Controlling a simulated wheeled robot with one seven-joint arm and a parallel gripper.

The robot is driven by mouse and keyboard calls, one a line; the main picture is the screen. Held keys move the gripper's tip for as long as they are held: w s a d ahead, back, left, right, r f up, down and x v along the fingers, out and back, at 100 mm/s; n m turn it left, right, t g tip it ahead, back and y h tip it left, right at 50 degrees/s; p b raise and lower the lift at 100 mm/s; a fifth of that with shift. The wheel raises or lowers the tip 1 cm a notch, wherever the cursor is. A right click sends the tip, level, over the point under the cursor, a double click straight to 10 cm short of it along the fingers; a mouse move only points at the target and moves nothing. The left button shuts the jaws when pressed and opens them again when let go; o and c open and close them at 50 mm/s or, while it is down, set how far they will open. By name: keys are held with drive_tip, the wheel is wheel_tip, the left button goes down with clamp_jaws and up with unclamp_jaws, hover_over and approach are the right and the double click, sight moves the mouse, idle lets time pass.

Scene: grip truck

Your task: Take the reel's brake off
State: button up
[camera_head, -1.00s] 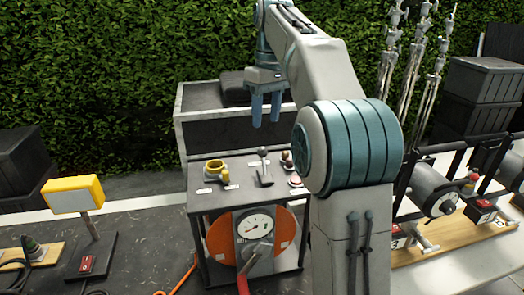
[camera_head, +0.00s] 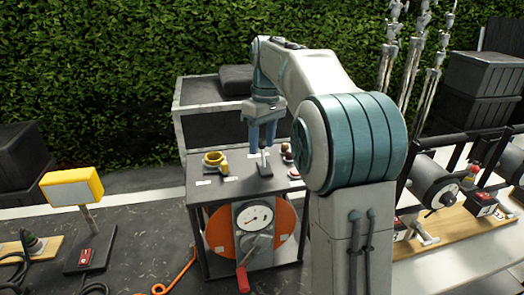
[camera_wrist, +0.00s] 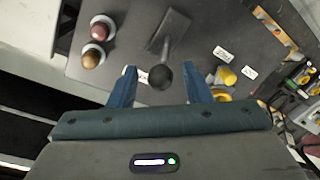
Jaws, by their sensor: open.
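The brake lever, a grey bar with a dark ball knob (camera_wrist: 161,77), stands on the reel cart's dark top (camera_head: 235,183). In the wrist view the knob lies between the fingertips of my gripper (camera_wrist: 160,80), with a gap on each side. The orange reel (camera_head: 218,232) sits under the cart top, behind a dial gauge (camera_head: 254,217) and a red-handled crank (camera_head: 243,278).
A yellow ring-shaped fitting (camera_head: 215,160) is left of the lever on the top. Two round knobs, one red-brown (camera_wrist: 102,28) and one brown (camera_wrist: 93,56), are on its other side. A yellow lamp (camera_head: 72,190) stands left of the cart. Spools (camera_head: 436,187) stand at right.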

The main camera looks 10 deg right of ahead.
sight(263, 155)
drive_tip(key=shift+s+a+f, duration=0.1)
drive_tip(key=shift+a+f, duration=0.05)
drive_tip(key=shift+f, duration=1.25)
drive_tip(key=shift+c, duration=0.4)
clamp_jaws()
